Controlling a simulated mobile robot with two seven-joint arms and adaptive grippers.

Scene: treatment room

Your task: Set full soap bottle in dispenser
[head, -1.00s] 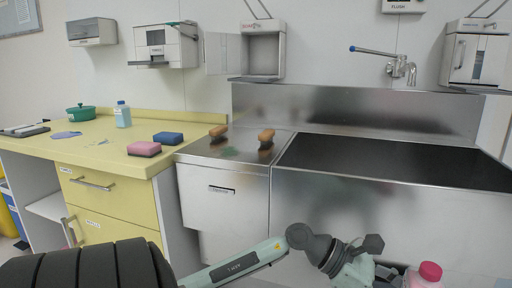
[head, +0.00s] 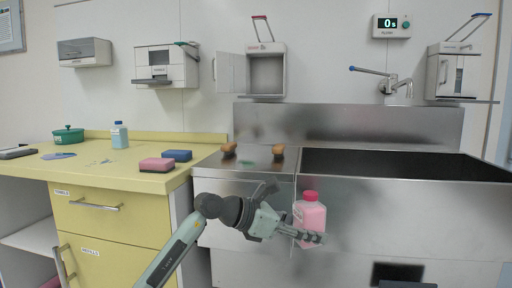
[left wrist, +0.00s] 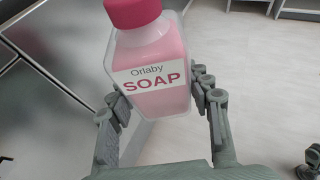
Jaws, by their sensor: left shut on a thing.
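A pink soap bottle (head: 310,217) with a red cap is held by my left gripper (head: 308,236) in front of the steel sink unit in the head view. In the left wrist view the bottle (left wrist: 152,62) reads "Orlaby SOAP", and the gripper (left wrist: 158,92) has a finger on each side of it. The bottle looks roughly upright in the head view. An open wall dispenser (head: 266,97) hangs above the steel counter, its door (head: 230,73) swung out to the left. Its inside looks empty. It has a red lever on top.
The steel backsplash (head: 340,122) stands below the dispenser. Two brushes (head: 229,149) lie on the steel counter. A yellow counter (head: 110,160) at left holds sponges (head: 157,165), a blue bottle (head: 119,136) and a green pot (head: 68,134). A tap (head: 392,84) is at right.

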